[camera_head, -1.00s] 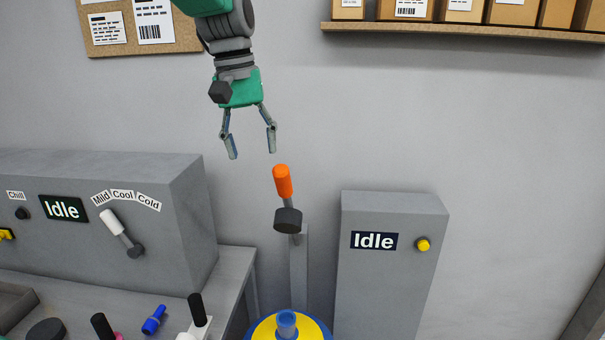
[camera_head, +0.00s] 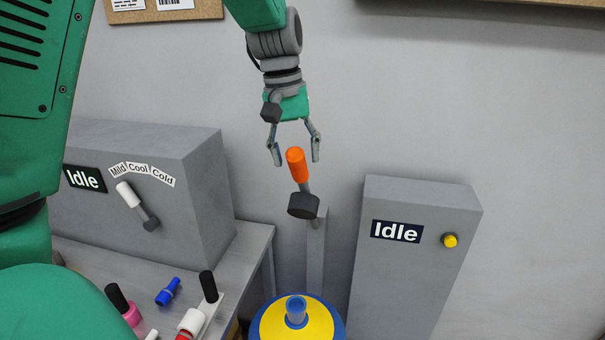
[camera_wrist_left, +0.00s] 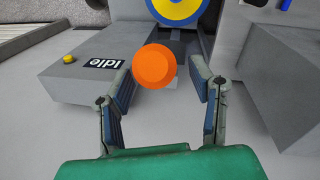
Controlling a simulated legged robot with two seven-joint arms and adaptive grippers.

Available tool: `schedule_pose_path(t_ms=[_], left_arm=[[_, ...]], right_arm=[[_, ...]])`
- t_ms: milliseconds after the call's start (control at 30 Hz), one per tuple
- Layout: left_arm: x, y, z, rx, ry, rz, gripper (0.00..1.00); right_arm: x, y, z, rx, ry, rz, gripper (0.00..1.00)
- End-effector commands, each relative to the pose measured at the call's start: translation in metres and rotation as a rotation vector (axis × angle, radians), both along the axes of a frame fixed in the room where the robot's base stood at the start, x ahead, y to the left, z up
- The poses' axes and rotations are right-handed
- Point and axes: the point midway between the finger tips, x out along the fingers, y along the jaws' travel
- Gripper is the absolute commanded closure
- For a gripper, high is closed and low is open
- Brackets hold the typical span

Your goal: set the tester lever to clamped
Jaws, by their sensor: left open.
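The tester lever (camera_head: 298,166) has an orange grip on a dark pivot block (camera_head: 303,206) and points up, tilted slightly left. It stands on a grey post beside a grey cabinet (camera_head: 415,250) with an "Idle" display (camera_head: 396,231) and a yellow button (camera_head: 450,240). My left gripper (camera_head: 294,157) is open, its fingers pointing down around the top of the orange grip. In the left wrist view the orange grip end (camera_wrist_left: 154,66) lies between the open fingers, apparently touching neither. My right gripper is not in view.
A grey chiller box (camera_head: 150,190) with a white-handled lever (camera_head: 130,197) stands at left. Below it, a bench holds a blue fitting (camera_head: 167,291) and several dark-handled tools. A blue and yellow reel (camera_head: 270,325) sits below the lever.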

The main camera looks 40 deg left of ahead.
Motion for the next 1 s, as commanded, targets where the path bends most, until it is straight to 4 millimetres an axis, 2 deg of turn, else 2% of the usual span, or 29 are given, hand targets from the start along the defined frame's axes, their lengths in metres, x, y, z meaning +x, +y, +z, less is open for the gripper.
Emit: schedule_pose_path(t_ms=[100,233,433,667,767,800,833,1000], left_arm=[[0.001,-0.005,-0.021,0.0,0.003,0.0,0.51],[0.003,-0.009,-0.036,0.003,0.001,-0.001,0.51],[0.004,-0.013,-0.045,0.007,-0.002,-0.001,0.51],[0.004,-0.009,-0.047,0.003,-0.002,-0.001,0.51],[0.004,-0.008,-0.047,0.001,-0.002,-0.001,0.83],[0.005,-0.008,-0.047,0.001,-0.002,-0.001,0.97],[0.005,-0.007,-0.047,0.001,-0.002,-0.001,1.0],[0.007,-0.007,-0.047,0.005,-0.005,0.0,1.0]], right_arm=[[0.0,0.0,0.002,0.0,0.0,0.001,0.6],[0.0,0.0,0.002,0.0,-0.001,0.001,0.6],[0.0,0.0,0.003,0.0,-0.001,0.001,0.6],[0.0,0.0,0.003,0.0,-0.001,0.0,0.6],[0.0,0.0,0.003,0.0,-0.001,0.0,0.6],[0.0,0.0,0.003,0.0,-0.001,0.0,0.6],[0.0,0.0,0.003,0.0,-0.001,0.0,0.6],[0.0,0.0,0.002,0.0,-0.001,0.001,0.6]])
